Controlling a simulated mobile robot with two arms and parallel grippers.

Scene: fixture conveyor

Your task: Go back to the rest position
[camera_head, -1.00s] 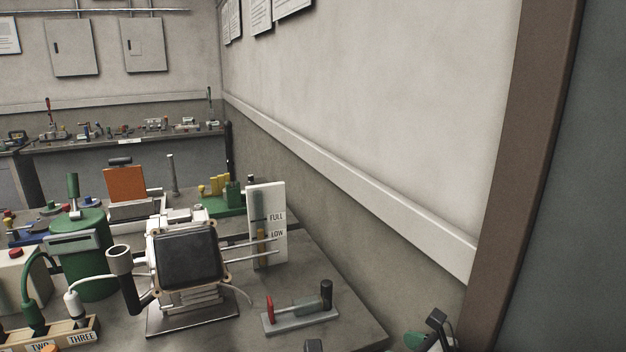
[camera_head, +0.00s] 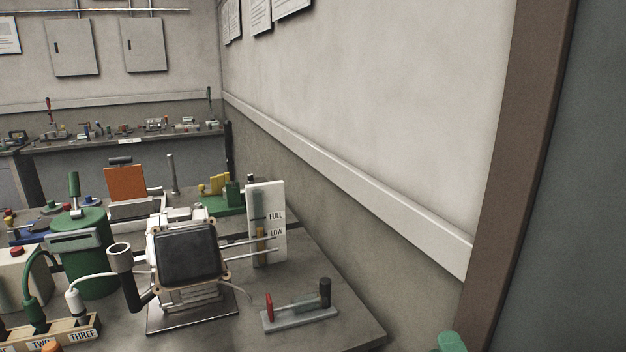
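Neither of my grippers shows clearly in the head view. A small green rounded piece (camera_head: 451,342), which looks like part of my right arm, shows at the bottom edge, right of the table (camera_head: 345,325). The rest of that arm is out of frame. My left arm is not in view.
The table holds a white machine with a dark square screen (camera_head: 188,255), a green canister (camera_head: 88,265), a white FULL/LOW gauge (camera_head: 267,225), a grey base with red and black posts (camera_head: 300,316), and a labelled socket block (camera_head: 60,335). A wall stands to the right.

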